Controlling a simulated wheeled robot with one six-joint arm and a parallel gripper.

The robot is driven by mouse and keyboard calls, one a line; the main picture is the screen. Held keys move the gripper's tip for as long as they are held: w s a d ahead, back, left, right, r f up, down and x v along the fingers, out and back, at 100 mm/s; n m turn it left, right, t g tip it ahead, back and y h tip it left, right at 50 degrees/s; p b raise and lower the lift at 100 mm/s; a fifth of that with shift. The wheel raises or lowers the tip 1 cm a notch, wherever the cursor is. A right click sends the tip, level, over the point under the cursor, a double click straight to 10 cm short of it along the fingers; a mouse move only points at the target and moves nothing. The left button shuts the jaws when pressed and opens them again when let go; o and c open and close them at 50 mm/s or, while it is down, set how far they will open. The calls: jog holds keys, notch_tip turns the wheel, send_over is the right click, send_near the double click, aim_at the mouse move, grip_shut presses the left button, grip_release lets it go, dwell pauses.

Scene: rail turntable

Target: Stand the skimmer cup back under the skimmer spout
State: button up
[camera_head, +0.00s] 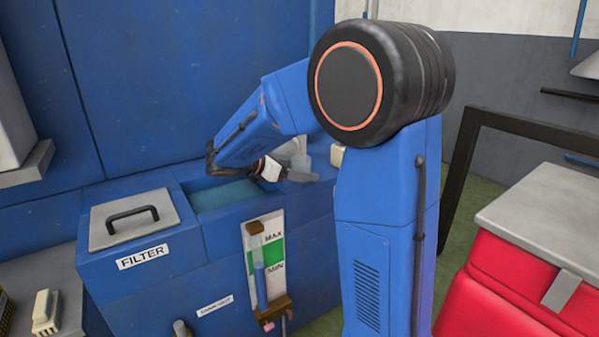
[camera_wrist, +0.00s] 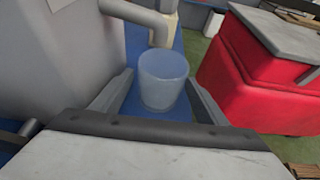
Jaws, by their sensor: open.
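The skimmer cup (camera_wrist: 163,82) is translucent, pale blue and upright in the wrist view. It appears to stand on the blue tank top. My gripper (camera_wrist: 160,98) is open, with one finger on each side of the cup. Gaps seem to show between the fingers and the cup. In the head view my gripper (camera_head: 287,175) is at the tank's far right corner, and the cup is hard to make out there.
The blue tank (camera_head: 135,285) has a grey FILTER lid (camera_head: 132,220), an open bay of liquid and a MAX/MIN level gauge (camera_head: 265,265) on its front. A large grey body (camera_wrist: 50,60) stands left of the cup. A red cabinet (camera_head: 510,285) stands to the right.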

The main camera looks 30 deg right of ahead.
jog(key=v, duration=1.2)
jog(key=s+d+f+m+y, duration=0.1)
jog(key=s+f+m+y, duration=0.25)
jog(key=s, duration=0.45)
jog(key=s+d+f+m+y, duration=0.2)
jog(key=s+m+y, duration=0.15)
jog(key=s, duration=0.55)
jog(key=s+a+f+m+t+y, duration=0.2)
jog(key=s+a+f+m+y, duration=0.1)
jog(key=s+m, duration=0.2)
jog(key=s+a+f+m+t+y, duration=0.2)
jog(key=s+a+f+m+y, duration=0.1)
jog(key=s+m, duration=0.3)
jog(key=shift+s+a, duration=0.8)
jog(key=shift+s, duration=0.3)
